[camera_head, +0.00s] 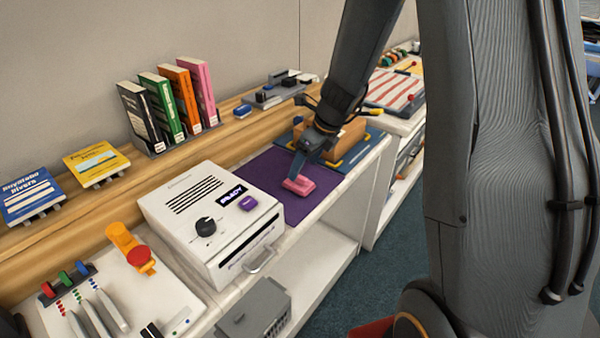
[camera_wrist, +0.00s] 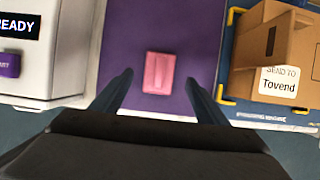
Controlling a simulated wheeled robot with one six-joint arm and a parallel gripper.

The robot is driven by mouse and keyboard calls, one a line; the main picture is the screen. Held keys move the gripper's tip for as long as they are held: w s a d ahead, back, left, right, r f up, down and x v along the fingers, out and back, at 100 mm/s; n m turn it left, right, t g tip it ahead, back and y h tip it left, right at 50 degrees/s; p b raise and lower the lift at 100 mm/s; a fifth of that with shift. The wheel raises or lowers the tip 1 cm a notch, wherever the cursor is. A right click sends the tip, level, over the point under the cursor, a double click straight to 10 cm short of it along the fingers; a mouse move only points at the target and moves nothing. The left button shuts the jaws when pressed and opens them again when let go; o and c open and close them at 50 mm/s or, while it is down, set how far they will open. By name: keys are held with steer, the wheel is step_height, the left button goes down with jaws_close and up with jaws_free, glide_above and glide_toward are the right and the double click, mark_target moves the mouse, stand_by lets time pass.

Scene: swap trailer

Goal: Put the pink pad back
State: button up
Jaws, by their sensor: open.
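The pink pad (camera_head: 298,186) lies on a purple mat (camera_head: 262,172) on the counter, to the right of a white machine. In the wrist view the pink pad (camera_wrist: 158,73) lies flat on the purple mat (camera_wrist: 190,38), with a narrow raised ridge down its middle. My gripper (camera_head: 300,172) is above the mat, close to the pad. In the wrist view my gripper (camera_wrist: 160,85) is open, with one finger on each side of the pad and purple mat showing between. I cannot tell the exact height of the fingertips.
The white machine (camera_head: 212,220) with a READY display stands left of the mat. A cardboard box (camera_wrist: 278,50) labelled "Tovend" sits on a blue mat at the right. Books (camera_head: 172,105) stand on a wooden ledge behind. An orange stand (camera_head: 122,238) is at the left.

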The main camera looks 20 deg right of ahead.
steer(key=s+a+r+n+g+h, duration=0.1)
steer(key=s+r+n, duration=0.1)
steer(key=s+n, duration=0.9)
steer(key=s+r+n+g+h, duration=0.1)
steer(key=s+r+n, duration=0.1)
steer(key=s+n, duration=1)
steer(key=shift+a+r+n+g+h, duration=0.3)
steer(key=shift+a+r+n+h, duration=0.1)
steer(key=shift+n, duration=2.5)
